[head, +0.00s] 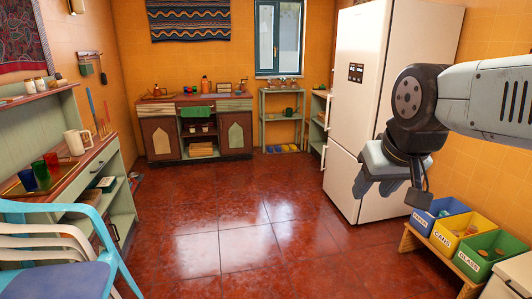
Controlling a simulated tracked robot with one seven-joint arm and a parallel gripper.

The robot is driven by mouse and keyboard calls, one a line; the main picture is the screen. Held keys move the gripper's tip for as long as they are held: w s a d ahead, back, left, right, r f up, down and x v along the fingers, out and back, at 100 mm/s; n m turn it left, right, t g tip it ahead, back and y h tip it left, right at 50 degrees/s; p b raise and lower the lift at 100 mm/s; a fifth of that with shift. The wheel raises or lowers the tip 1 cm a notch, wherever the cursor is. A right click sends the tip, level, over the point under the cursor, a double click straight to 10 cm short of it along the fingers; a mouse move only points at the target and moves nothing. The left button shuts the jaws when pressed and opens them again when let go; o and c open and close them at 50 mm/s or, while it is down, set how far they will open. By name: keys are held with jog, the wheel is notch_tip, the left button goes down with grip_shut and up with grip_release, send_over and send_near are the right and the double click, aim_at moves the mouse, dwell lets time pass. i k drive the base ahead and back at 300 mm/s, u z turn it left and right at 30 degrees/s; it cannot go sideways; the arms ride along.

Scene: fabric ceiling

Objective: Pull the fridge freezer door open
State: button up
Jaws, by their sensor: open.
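A tall white fridge freezer (368,50) stands against the right wall with its doors shut. A dark label (356,72) is on the upper door. The lower freezer door (341,180) is below a seam, and a slim upright handle (328,113) runs at the left edge of the upper door.
Blue, yellow and green bins (461,228) stand on a low wooden bench at the lower right. A blue chair (60,260) is at the lower left, beside a green counter (120,200). A cabinet (220,140) stands at the back. The red tiled floor (240,225) in the middle is clear.

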aim_at(341, 168)
jog(key=z, duration=0.25)
jog(key=i, duration=2.25)
jog(key=z, duration=0.45)
jog(key=i, duration=1.6)
jog(key=z, duration=0.2)
